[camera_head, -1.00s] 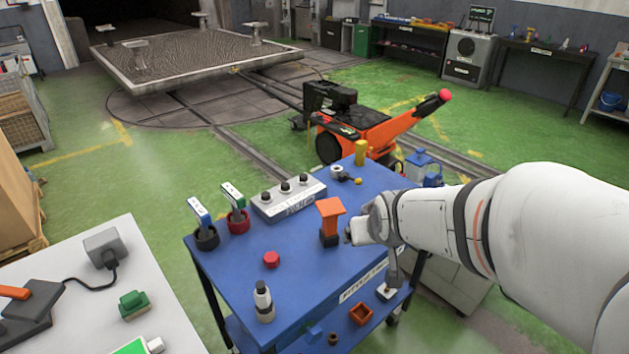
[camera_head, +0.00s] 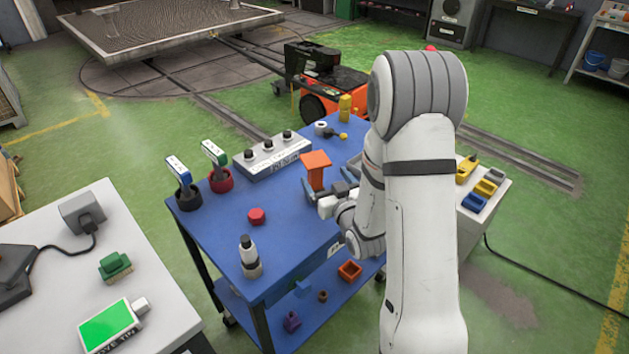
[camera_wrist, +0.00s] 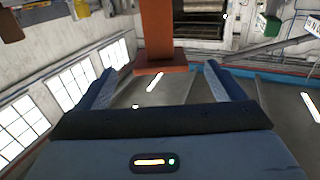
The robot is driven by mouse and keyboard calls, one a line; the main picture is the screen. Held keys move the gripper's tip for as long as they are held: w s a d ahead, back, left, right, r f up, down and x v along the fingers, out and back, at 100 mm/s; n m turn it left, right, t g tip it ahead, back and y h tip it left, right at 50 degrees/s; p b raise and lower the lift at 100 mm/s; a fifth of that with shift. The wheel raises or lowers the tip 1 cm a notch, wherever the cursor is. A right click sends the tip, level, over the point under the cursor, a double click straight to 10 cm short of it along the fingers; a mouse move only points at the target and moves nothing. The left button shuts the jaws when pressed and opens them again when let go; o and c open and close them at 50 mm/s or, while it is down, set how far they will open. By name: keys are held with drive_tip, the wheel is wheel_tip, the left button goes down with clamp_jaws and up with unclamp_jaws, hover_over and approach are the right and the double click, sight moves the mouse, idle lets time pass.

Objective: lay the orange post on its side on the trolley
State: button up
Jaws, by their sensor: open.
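The orange post (camera_head: 316,172) stands upright on the blue trolley (camera_head: 295,225), near the middle of its top. It has a wide flat cap on a narrower stem. My gripper (camera_head: 330,188) is open beside the post, on its right and near side, with the fingers pointing toward it. In the wrist view the post (camera_wrist: 158,38) shows upside down, centred just beyond the open fingertips (camera_wrist: 158,75). Nothing is held. The foot of the post is partly hidden in the head view.
On the trolley stand a switch box (camera_head: 272,155), two levers in red (camera_head: 220,180) and black cups, a red knob (camera_head: 257,216), a white-and-black bottle (camera_head: 250,257) and a yellow cylinder (camera_head: 345,107).

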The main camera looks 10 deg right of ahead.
sight(311, 154)
drive_tip(key=p+x, duration=0.1)
drive_tip(key=x, duration=0.3)
drive_tip(key=p+x, duration=0.2)
drive_tip(key=x, duration=0.1)
drive_tip(key=shift+w+a+r, duration=0.15)
drive_tip(key=shift+w+r, duration=0.1)
drive_tip(key=shift+w, duration=0.1)
drive_tip(key=shift+c, duration=0.2)
clamp_jaws()
idle(0.5)
